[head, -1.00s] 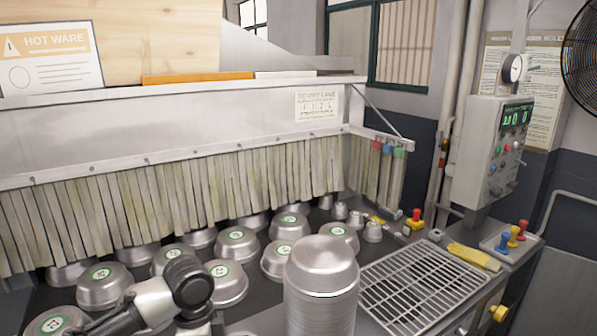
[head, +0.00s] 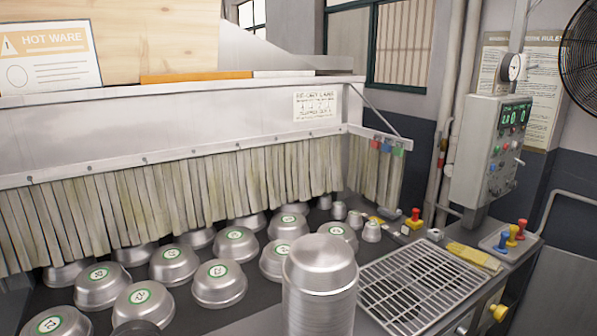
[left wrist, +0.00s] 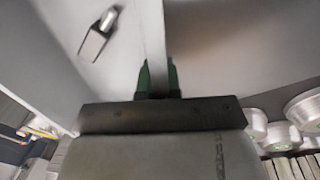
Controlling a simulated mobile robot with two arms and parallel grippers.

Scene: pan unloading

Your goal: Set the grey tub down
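In the left wrist view, the green-tipped fingers of my left gripper (left wrist: 157,78) stand on both sides of a thin, light grey upright wall. I take this wall to be the rim of the grey tub (left wrist: 153,30), with the gripper shut on it. Smooth grey surfaces spread to both sides of the wall; I cannot tell which is the inside. The tub's base and what is under it are hidden. The head view shows neither the tub nor a gripper. My right gripper is in no view.
Several round metal pans (head: 220,283) with green-ringed labels lie on the dark belt before a strip curtain (head: 180,195). A tall pan stack (head: 320,290) stands at the front, beside a bare metal grating (head: 425,285). Yellow gloves (head: 474,256) lie to its right.

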